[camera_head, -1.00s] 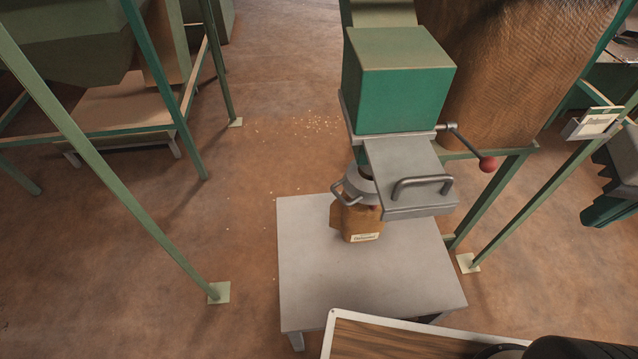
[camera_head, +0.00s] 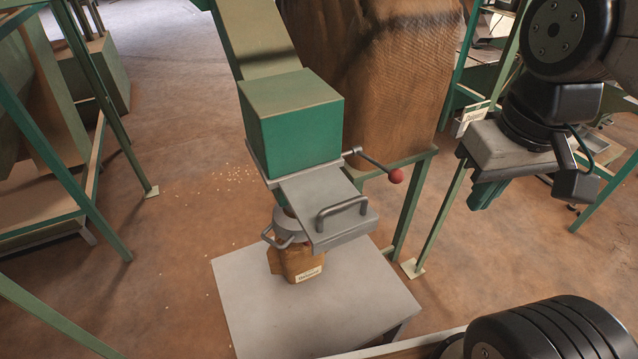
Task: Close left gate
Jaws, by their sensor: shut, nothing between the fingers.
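The hopper outlet (camera_head: 293,130), a green box in the middle of the view, has a flat grey slide plate (camera_head: 306,192) with a bar handle (camera_head: 341,208), jutting out toward me. A lever with a red knob (camera_head: 396,176) sticks out to the right of the box. A brown bag (camera_head: 297,262) with a white label stands under the grey spout, partly hidden by the plate. My gripper (camera_head: 487,194), with a grey body and dark teal fingers, hangs at the right, shut and empty. It is apart from the plate and the lever.
A grey table (camera_head: 330,310) carries the bag. Green frame legs (camera_head: 412,215) stand between the outlet and my gripper. A big brown sack-like bulk (camera_head: 375,80) rises behind the lever. Small pale bits (camera_head: 238,178) lie on the floor left of the outlet.

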